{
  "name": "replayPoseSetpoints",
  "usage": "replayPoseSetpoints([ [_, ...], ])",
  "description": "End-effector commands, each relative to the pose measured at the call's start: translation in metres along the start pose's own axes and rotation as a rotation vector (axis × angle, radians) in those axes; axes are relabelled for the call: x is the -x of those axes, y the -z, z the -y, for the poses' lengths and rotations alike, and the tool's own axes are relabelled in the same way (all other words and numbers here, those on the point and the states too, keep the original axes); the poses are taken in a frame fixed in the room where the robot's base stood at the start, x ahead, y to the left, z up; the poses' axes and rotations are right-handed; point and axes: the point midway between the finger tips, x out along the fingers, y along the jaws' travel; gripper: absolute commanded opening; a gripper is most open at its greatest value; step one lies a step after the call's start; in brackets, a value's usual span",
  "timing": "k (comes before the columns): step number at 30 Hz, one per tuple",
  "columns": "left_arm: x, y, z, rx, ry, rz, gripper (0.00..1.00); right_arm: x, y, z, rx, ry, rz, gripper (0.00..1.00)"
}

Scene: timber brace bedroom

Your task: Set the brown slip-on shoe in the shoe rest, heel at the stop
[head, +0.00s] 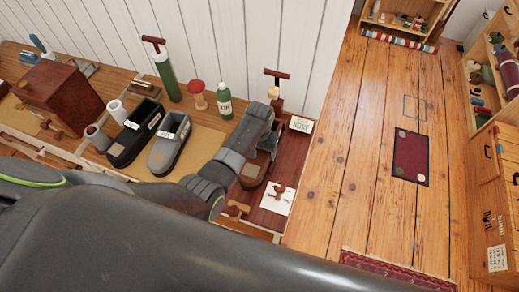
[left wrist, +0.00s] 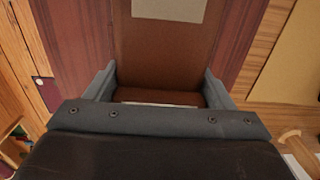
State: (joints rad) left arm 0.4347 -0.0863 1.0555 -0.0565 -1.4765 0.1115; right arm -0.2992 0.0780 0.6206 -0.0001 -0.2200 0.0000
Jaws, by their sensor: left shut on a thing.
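My left gripper (head: 264,146) is shut on the brown slip-on shoe (head: 252,172), over the dark red board at the right end of the bench. In the left wrist view the brown shoe (left wrist: 162,55) lies between the two fingers of the left gripper (left wrist: 160,82), with a pale patch at the top edge. The dark red board (left wrist: 70,30) shows on both sides of the shoe. The shoe rest and its heel stop are largely hidden by my arm, and I cannot tell whether the shoe touches them. My right gripper is not in view.
A black shoe (head: 133,138) and a grey shoe (head: 168,147) stand on a tan mat (head: 205,143) left of my gripper. A green bottle (head: 224,103) and a T-handled tool (head: 276,78) stand behind. A white card (head: 277,199) lies in front. Open floor lies right.

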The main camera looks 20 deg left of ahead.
Motion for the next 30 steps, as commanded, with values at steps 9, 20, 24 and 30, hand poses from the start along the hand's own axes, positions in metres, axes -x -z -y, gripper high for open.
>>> replayPoseSetpoints([
  [9,-0.002,0.0,0.0,0.0,0.0,0.0,0.98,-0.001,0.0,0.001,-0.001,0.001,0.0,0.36],
  [20,0.008,0.001,0.0,0.0,0.0,-0.002,0.98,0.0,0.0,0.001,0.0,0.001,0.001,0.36],
  [24,0.028,0.001,0.0,0.0,-0.001,-0.004,0.98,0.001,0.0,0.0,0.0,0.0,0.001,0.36],
  [30,0.065,0.001,-0.001,0.0,-0.001,-0.005,0.98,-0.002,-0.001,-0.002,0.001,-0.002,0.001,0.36],
])
